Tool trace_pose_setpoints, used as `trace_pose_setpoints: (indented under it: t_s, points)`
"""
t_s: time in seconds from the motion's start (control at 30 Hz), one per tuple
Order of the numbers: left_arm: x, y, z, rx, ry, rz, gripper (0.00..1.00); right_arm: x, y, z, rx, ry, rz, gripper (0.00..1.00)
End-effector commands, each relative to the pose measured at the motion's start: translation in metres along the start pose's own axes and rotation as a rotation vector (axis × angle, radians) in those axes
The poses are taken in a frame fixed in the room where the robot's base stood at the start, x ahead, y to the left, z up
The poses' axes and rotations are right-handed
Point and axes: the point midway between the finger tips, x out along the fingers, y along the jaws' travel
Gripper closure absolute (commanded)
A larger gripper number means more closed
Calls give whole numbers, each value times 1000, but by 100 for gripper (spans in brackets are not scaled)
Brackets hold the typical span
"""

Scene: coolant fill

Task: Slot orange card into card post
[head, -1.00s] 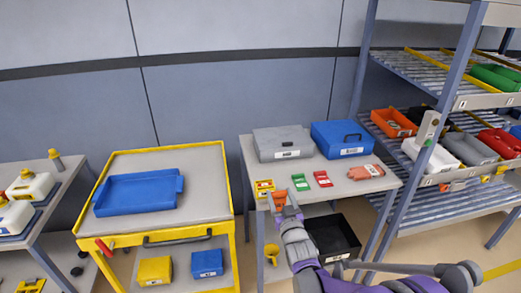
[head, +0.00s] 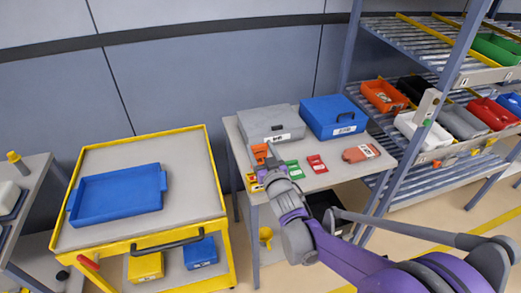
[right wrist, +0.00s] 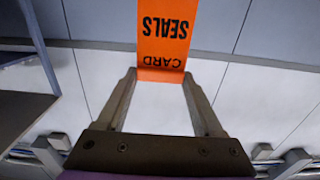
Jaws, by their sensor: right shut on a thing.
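The orange card (head: 260,152) is in my right gripper (head: 266,166), above the left part of the small grey table in the head view. In the right wrist view the card (right wrist: 165,40) stands between the fingertips of my right gripper (right wrist: 163,77), which is shut on its edge. Its printed text reads "CARD SEALS" upside down. A pale upright piece with a small green spot, which looks like the card post (head: 424,117), is at the rack's front upright, to the right of the gripper and well apart from the card. My left gripper is not in view.
The small table (head: 332,181) holds a grey case (head: 270,125), a blue case (head: 333,118), green (head: 294,170) and red (head: 317,163) cards, and a salmon labelled item (head: 360,153). A yellow cart (head: 140,240) with a blue tray (head: 117,191) stands left. The rack (head: 468,48) holds several bins.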

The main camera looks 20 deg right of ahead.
Motion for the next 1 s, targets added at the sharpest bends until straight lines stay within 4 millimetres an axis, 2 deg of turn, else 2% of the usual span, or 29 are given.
trace_pose_setpoints:
  t_s: [0.6, 1.0]
  points:
    - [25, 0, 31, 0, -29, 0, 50, -1, 0, 55, 0, -3, 0, 83]
    - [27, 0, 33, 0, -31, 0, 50, 0, 0, 58, 1, 0, 0, 83]
